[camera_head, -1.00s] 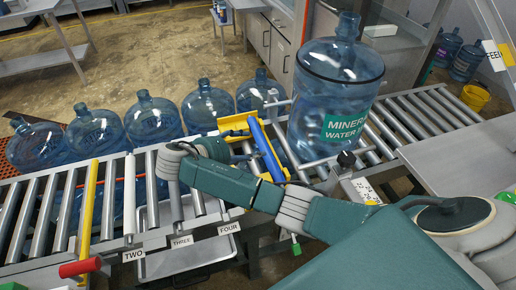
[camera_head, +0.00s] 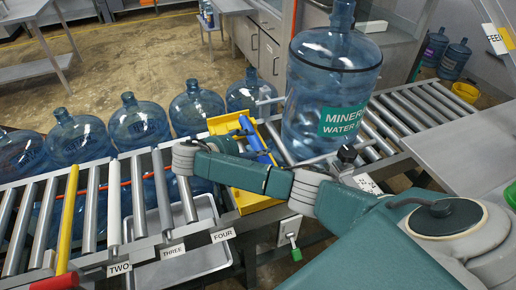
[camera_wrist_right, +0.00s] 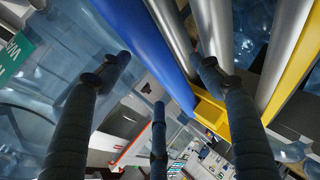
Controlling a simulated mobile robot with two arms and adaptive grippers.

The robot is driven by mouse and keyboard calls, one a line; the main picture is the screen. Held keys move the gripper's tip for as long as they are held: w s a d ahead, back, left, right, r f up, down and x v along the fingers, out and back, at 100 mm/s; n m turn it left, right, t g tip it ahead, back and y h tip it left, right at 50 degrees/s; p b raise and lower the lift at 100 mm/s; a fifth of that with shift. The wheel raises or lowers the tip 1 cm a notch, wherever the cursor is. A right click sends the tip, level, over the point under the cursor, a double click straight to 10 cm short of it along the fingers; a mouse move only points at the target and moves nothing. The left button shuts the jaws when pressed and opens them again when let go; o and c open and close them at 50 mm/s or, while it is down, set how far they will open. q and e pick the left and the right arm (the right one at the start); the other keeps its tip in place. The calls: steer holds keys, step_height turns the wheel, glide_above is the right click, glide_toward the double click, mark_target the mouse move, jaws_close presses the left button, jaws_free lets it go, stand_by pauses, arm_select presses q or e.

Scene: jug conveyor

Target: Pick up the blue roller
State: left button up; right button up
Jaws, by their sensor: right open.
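My right gripper (camera_head: 243,134) is over the roller's far part in the head view. In the right wrist view the roller (camera_wrist_right: 150,45) crosses slantwise between the spread fingertips of the gripper (camera_wrist_right: 164,72). The gripper is open, and I cannot tell whether any finger touches the roller. My left gripper is not in view.
A large labelled water jug (camera_head: 318,95) stands on the rollers close to the right of the tray. Several blue jugs (camera_head: 137,125) line the far side of the conveyor. A yellow roller (camera_head: 68,215) and metal rollers (camera_head: 112,205) are at left. A grey metal tray (camera_head: 190,265) is below.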

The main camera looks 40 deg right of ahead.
steer(key=shift+x, duration=1.45)
steer(key=shift+r, duration=0.2)
steer(key=c, duration=1.6)
steer(key=shift+r, duration=0.1)
steer(key=shift+c, duration=0.2)
